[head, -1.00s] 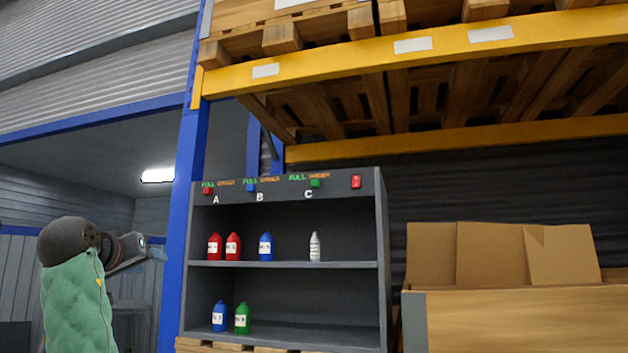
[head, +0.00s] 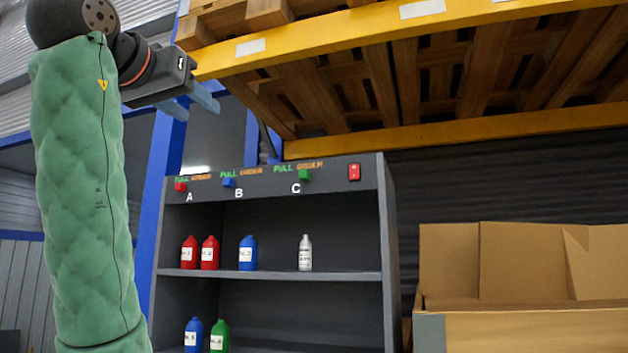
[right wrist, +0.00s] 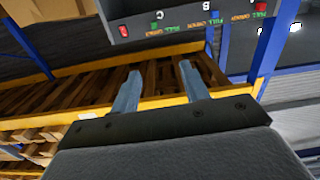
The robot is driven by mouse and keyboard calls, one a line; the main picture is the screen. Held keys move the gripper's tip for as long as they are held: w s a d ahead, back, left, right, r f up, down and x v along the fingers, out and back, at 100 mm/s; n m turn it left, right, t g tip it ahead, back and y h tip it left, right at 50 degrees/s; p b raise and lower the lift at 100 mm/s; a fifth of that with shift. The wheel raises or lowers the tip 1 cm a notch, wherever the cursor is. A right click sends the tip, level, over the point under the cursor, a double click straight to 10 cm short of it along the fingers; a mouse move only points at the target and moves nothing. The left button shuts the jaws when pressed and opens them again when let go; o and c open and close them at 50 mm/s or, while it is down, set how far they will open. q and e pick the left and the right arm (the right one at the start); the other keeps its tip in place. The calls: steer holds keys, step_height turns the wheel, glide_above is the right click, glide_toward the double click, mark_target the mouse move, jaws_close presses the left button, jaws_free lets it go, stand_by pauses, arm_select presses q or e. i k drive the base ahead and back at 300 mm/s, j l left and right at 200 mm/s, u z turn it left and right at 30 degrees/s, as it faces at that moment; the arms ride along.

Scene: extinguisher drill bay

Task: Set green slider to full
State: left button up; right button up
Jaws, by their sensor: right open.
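The green slider (head: 304,175) sits on the shelf unit's top panel above the letter C, right of its green FULL label and below the orange lettering. It also shows in the right wrist view (right wrist: 160,14), which is upside down. My right gripper (head: 203,98) is open and empty, raised above and left of the panel, apart from it. Its two blue-grey fingers (right wrist: 160,82) are spread in the wrist view. My left gripper is not in view.
A blue slider (head: 228,182) above B and a red slider (head: 180,186) above A share the panel. A red switch (head: 354,172) is at its right end. Bottles stand on the shelves (head: 340,276). A yellow rack beam (head: 350,40) hangs above; cardboard boxes (head: 520,262) stand right.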

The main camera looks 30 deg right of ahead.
mark_target(304, 175)
steer(key=i+l, duration=0.2)
steer(key=l, duration=0.15)
steer(key=i+l, duration=0.2)
steer(key=l, duration=0.15)
steer(key=i+l, duration=0.2)
steer(key=l, duration=0.2)
steer(key=i+l, duration=0.15)
steer(key=l, duration=0.2)
